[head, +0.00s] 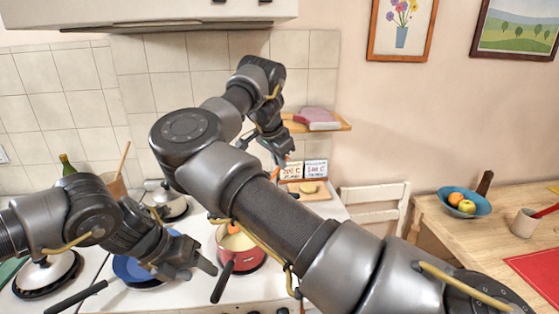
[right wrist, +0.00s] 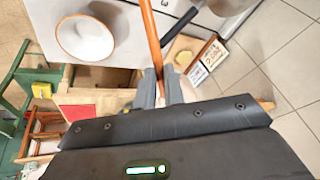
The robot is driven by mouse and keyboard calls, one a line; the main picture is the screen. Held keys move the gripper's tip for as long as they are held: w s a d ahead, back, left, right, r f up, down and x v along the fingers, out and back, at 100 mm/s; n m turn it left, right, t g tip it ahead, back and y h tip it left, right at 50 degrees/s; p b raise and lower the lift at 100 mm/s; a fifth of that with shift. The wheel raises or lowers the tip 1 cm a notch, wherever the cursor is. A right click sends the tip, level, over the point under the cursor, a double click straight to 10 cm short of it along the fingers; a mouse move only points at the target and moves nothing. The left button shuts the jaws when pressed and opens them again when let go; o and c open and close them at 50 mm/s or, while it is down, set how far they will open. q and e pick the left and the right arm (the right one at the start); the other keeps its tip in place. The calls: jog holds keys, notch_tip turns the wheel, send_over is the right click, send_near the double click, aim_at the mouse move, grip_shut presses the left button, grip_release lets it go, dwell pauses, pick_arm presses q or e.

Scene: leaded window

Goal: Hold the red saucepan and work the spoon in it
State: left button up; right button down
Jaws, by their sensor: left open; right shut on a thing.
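The red saucepan (head: 252,262) stands on the white stove, with a pale yellow inside and a dark handle (head: 221,284) pointing toward me. My left gripper (head: 199,272) is open and empty, just left of the handle and apart from it. My right gripper (right wrist: 160,92) is shut on the spoon (right wrist: 151,38), a long orange-brown stick in the right wrist view. In the head view my right arm crosses in front and hides most of the spoon and part of the saucepan. I cannot tell whether the spoon's lower end is in the saucepan.
A blue pan (head: 130,270) stands left of the saucepan, under my left gripper. A lidded pot (head: 166,203) and another lidded pan (head: 46,272) are on the stove. A cutting board (head: 317,195) and cards (head: 316,169) are at the back right. A blue fruit bowl (head: 482,205) is on the table.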

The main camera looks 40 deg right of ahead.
aim_at(220, 287)
pick_arm(q)
jog(key=shift+x, duration=5.05)
jog(key=shift+a+f, duration=0.1)
grip_shut()
jog(key=shift+w, duration=0.1)
